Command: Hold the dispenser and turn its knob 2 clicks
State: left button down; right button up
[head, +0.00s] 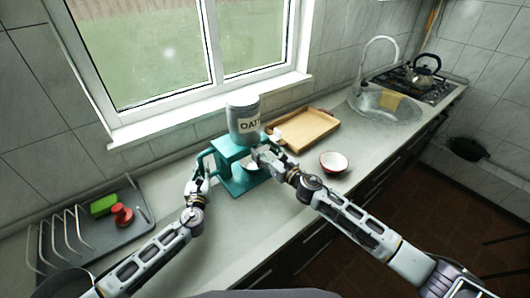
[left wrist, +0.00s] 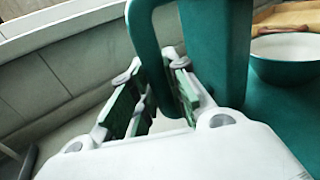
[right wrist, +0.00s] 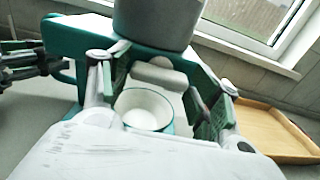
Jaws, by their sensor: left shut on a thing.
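The dispenser is a teal stand (head: 232,150) with a grey canister (head: 243,118) on top, its label partly hidden and starting "OAT". My left gripper (head: 206,168) is shut on the teal side handle (left wrist: 146,48), one finger on each side of it. My right gripper (head: 264,156) is at the dispenser's front, below the canister. In the right wrist view, its fingers stand apart on either side of the pale grey knob (right wrist: 158,76), with visible gaps. A teal bowl with a white inside (right wrist: 145,108) stands under the knob.
A wooden tray (head: 305,128) lies behind right of the dispenser, and a red-and-white bowl (head: 333,162) stands to the right. At the left, a grey rack tray (head: 95,238) holds a green block (head: 103,205) and a red item (head: 122,215). A window is behind.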

jog(key=c, duration=0.5)
jog(key=shift+c, duration=0.2)
jog(key=shift+m, duration=0.5)
